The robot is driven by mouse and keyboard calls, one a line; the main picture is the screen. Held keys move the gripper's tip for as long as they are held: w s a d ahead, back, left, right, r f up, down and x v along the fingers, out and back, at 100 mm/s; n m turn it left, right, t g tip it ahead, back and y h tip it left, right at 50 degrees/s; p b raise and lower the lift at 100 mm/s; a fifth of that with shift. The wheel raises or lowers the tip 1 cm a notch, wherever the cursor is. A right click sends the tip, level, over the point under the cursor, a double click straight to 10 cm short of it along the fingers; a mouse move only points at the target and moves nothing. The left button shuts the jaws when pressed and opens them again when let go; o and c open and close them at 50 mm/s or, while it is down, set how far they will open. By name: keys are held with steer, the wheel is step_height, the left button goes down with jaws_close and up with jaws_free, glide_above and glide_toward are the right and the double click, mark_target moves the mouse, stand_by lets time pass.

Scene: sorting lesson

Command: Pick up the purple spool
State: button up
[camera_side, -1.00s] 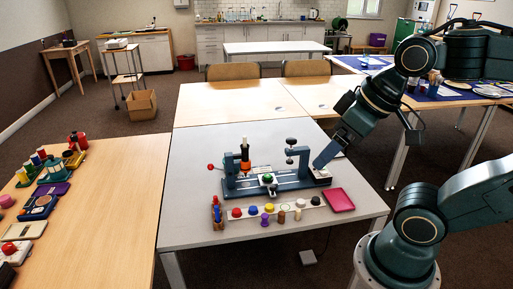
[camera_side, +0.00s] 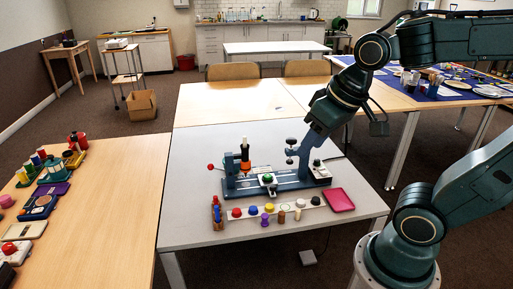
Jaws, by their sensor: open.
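The purple spool (camera_side: 265,220) is small and stands upright at the front of the grey table, just before a pale strip of coloured knobs.
The blue fixture (camera_side: 250,186) with upright posts stands behind the knob row. A pink tray (camera_side: 339,200) lies at the right. A small red and blue item (camera_side: 217,213) stands at the row's left end. The table's front left is clear. A wooden table with toys is at the left.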

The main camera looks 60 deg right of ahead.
steer(key=w+d+f+m+g, duration=0.2)
steer(key=w+d+f+m, duration=0.25)
steer(key=w+f, duration=0.45)
steer(key=m+g, duration=0.3)
steer(key=m, duration=0.2)
glide_above(265, 215)
step_height(265, 215, down, 14)
steer(key=shift+s, duration=0.15)
steer(key=shift+f, duration=4.2)
steer(key=shift+a, duration=0.1)
steer(key=shift+f, duration=2.6)
steer(key=shift+c, duration=0.4)
steer(key=c, duration=0.8)
